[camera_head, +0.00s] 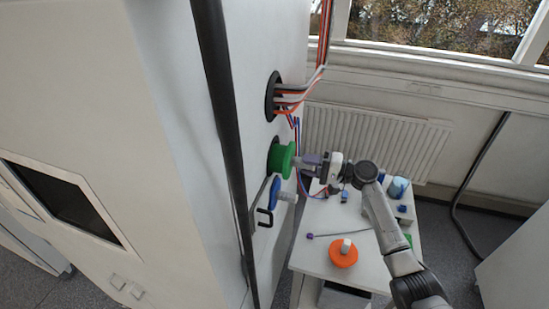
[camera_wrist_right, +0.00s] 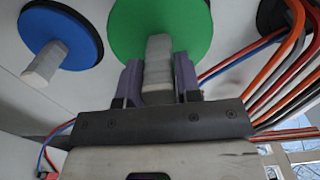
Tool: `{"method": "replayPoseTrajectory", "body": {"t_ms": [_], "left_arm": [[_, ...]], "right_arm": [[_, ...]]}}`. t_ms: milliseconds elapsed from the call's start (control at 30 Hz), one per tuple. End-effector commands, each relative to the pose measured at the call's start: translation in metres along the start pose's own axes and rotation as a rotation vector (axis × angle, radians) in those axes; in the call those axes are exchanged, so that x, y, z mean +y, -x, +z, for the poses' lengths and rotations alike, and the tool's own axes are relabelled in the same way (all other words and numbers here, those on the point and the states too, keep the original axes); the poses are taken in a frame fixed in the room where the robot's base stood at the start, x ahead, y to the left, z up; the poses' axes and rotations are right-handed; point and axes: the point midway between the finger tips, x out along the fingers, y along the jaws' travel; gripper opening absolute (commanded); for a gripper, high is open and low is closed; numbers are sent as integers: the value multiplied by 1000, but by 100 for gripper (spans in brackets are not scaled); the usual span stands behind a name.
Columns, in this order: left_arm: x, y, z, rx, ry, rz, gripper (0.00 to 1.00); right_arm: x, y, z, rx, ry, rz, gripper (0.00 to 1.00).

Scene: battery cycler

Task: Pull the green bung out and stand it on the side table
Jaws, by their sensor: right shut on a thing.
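The green bung (camera_head: 281,160) sits at a dark round port in the cabinet's side wall. It also shows in the right wrist view (camera_wrist_right: 190,25), with a pale grip stub (camera_wrist_right: 158,55) facing me. My right gripper (camera_head: 305,161) is shut on that stub, one finger on each side, as the right wrist view shows (camera_wrist_right: 158,82). I cannot tell how deep the bung sits in its port. The side table (camera_head: 312,259) stands below and to the right, beside the cabinet. My left gripper is not in view.
A blue bung (camera_head: 276,194) is just below the green one. Cables (camera_head: 300,92) come out of a port above it and hang down. An orange bung (camera_head: 343,254) stands on the side table, with small items towards the back. A black bar (camera_head: 222,110) runs along the cabinet edge.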

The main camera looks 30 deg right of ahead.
Motion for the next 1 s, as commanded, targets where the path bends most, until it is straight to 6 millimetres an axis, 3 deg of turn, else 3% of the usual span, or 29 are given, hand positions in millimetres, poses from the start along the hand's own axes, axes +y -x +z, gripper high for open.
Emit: {"method": "replayPoseTrajectory", "body": {"t_ms": [700,1000], "left_arm": [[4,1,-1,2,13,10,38],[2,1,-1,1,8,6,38]], "right_arm": [[-4,26,0,0,3,-3,0],[-4,29,0,0,3,-4,0]]}}
